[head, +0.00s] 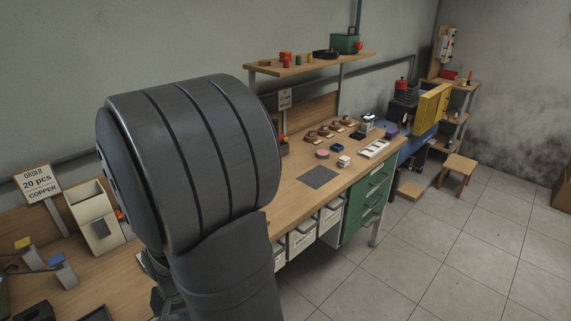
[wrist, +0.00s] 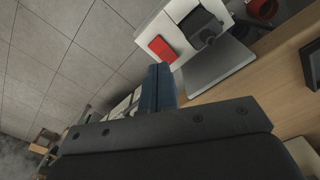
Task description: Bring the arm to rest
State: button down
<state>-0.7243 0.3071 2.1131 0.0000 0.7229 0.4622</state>
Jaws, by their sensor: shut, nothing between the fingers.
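My gripper (wrist: 158,88) shows in the wrist view, its dark blue fingers pressed together with nothing between them. It is above or beside the edge of a wooden bench. A white and grey device with a red panel (wrist: 162,48) and a grey plate (wrist: 215,68) stands just beyond the fingers. In the head view my large dark arm link fills the left middle and hides part of the bench. My gripper does not show clearly in the head view.
The wooden bench (head: 290,198) runs along the wall, with a dark mat (head: 318,178) and small parts on it. A shelf (head: 310,64) hangs above it. A green drawer unit (head: 367,200) stands under it. A stool (head: 458,168) stands on the tiled floor.

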notch_tip(320, 180, down, 5)
jog(key=shift+f, duration=0.2)
notch_tip(320, 180, up, 10)
jog(key=a, duration=0.2)
jog(key=shift+w+f+n, duration=0.15)
jog(key=shift+w+n, duration=0.15)
